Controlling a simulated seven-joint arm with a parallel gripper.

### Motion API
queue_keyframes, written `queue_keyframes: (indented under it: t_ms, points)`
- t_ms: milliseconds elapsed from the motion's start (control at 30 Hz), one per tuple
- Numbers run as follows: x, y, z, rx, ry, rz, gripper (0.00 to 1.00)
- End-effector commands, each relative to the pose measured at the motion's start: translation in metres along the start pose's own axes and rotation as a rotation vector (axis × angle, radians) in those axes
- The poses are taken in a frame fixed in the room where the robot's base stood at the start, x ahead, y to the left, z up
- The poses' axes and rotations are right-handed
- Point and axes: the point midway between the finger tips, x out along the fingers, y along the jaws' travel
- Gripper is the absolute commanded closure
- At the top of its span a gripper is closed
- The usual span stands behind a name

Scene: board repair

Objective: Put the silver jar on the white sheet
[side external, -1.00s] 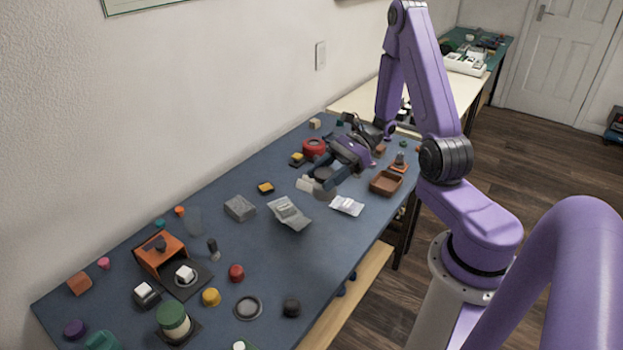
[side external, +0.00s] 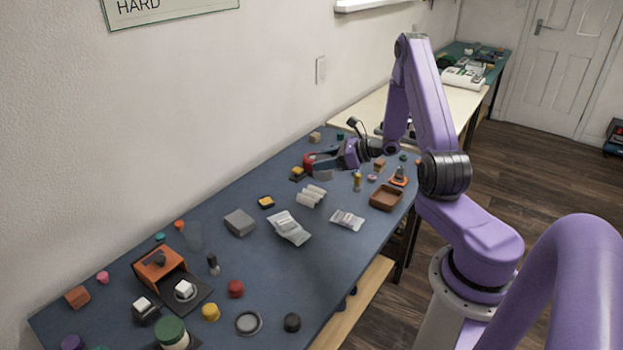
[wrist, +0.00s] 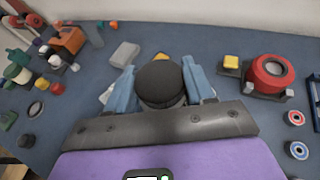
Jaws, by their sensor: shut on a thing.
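My gripper (side external: 326,170) is over the far part of the blue workbench, shut on the silver jar (side external: 323,176). In the wrist view my gripper (wrist: 160,88) has its blue fingers on either side of the jar's round dark top (wrist: 160,82). The jar's lower part is mostly hidden there. A rippled white sheet (side external: 311,196) lies on the bench just in front of my gripper in the side view. The jar shows apart from it, above and behind it. In the wrist view the sheet is mostly hidden behind the fingers.
A red round part (wrist: 272,72) on a dark base is right of the gripper in the wrist view.

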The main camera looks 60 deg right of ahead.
Motion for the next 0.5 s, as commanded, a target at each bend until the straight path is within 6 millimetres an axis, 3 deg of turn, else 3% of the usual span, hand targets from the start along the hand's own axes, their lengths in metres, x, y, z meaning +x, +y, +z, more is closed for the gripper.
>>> queue_keyframes:
  t_ms: [133,300,500]
  points:
    - [0.022,-0.020,-0.004,-0.004,-0.002,0.002,0.82]
    - [0.046,-0.036,-0.025,0.000,0.000,0.002,0.82]
    - [0.063,-0.049,-0.039,-0.001,-0.001,0.001,0.82]
